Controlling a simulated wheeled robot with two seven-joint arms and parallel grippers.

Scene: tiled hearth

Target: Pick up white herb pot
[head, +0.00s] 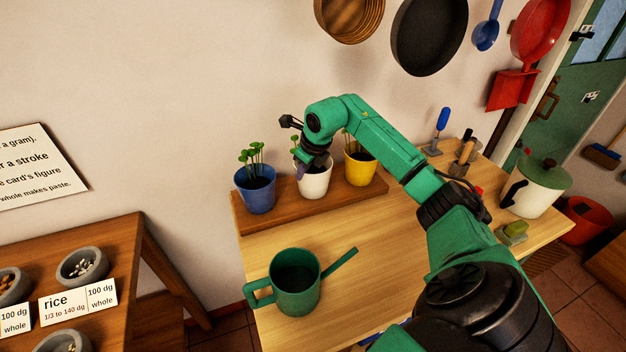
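The white herb pot (315,184) stands on a brown wooden board, between a blue herb pot (257,198) and a yellow herb pot (359,171). Green sprouts grow in it, mostly hidden by my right arm. My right gripper (303,172) reaches down over the white pot from above, at its rim. The wrist covers most of the fingers, so I cannot tell if they are open or touching the pot. My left gripper is not in view.
The wooden board (285,212) lies along the back of a light wooden table (372,270). A green watering can (296,285) stands at the front left. A white lidded pot (535,190) and hand tools stand at the right. Pans hang on the wall above.

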